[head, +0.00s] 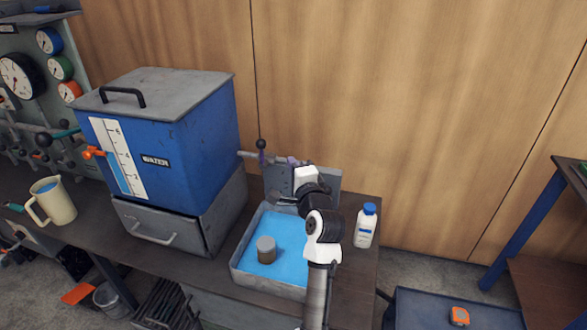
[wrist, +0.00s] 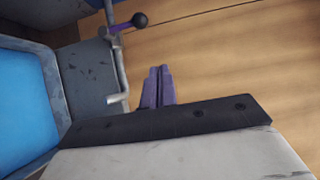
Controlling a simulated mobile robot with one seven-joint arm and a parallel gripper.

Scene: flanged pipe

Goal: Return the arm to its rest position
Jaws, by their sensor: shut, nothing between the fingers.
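My arm reaches from the bottom of the head view over the right side of the bench. My gripper (head: 292,161) points toward the wooden wall. In the wrist view its two purple fingers (wrist: 157,87) are together and empty. The fingers are close to a pipe with a valve lever (head: 261,147) with a black ball, beside the blue water tank (head: 165,145). In the wrist view the lever (wrist: 128,23) is up and left of the fingers, apart from them.
A grey basin (head: 237,266) of blue water stands below, with a grey-brown cylinder (head: 266,249) in it. A white bottle (head: 366,225) with a blue cap stands right of my arm. A beige jug (head: 52,202) is at the left. The space above the bench's right end is clear.

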